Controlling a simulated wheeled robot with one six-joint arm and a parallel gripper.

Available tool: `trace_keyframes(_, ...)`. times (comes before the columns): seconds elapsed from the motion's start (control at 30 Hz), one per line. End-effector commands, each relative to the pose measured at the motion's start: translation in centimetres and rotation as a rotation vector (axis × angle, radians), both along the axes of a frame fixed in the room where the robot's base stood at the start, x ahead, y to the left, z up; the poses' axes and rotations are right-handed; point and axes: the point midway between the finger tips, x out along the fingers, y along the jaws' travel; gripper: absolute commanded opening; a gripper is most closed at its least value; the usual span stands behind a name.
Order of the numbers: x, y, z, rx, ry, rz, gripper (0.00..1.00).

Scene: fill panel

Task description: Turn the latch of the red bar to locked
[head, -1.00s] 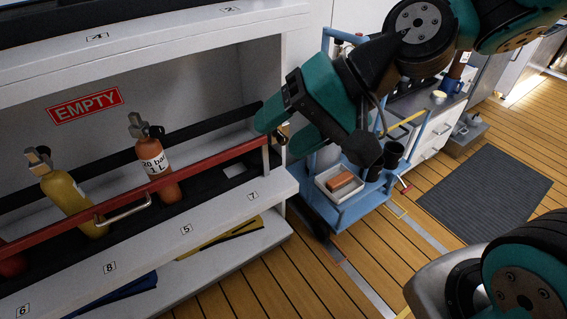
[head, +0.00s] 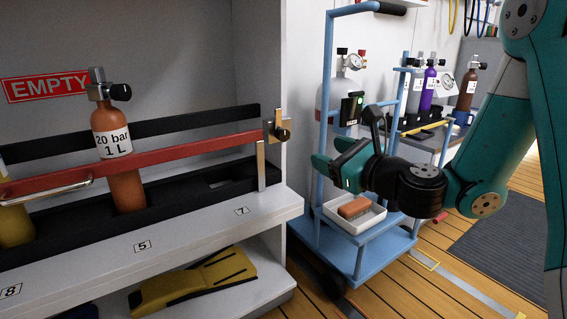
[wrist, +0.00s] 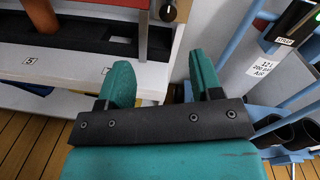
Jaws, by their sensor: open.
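The red bar (head: 150,157) runs level across the front of the shelf, with a silver loop handle (head: 60,190) on it. Its latch (head: 279,128), a brass-coloured plate with a black knob, sits at the bar's right end above a metal post (head: 261,165). The latch knob (wrist: 169,13) also shows at the top of the wrist view. My gripper (head: 333,157) is open and empty, to the right of the latch and apart from it. In the wrist view its two green fingers (wrist: 163,80) are spread, with the knob beyond them.
An orange bottle (head: 124,165) and a yellow one (head: 15,225) stand behind the bar. A blue cart (head: 368,247) with a white tray (head: 372,222) stands to the right, close under my gripper. A yellow object (head: 195,284) lies on the lower shelf.

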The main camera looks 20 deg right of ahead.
Motion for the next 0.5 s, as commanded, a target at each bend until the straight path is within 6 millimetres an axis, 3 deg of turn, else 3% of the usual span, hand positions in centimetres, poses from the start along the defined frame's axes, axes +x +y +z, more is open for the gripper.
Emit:
trace_keyframes(0.03,0.2,-0.5,-1.0,0.023,0.006,-0.020,0.59)
trace_keyframes(0.17,0.7,-0.8,-0.8,0.049,0.013,-0.038,0.59)
trace_keyframes(0.5,5.2,1.0,0.0,0.047,0.015,-0.034,0.59)
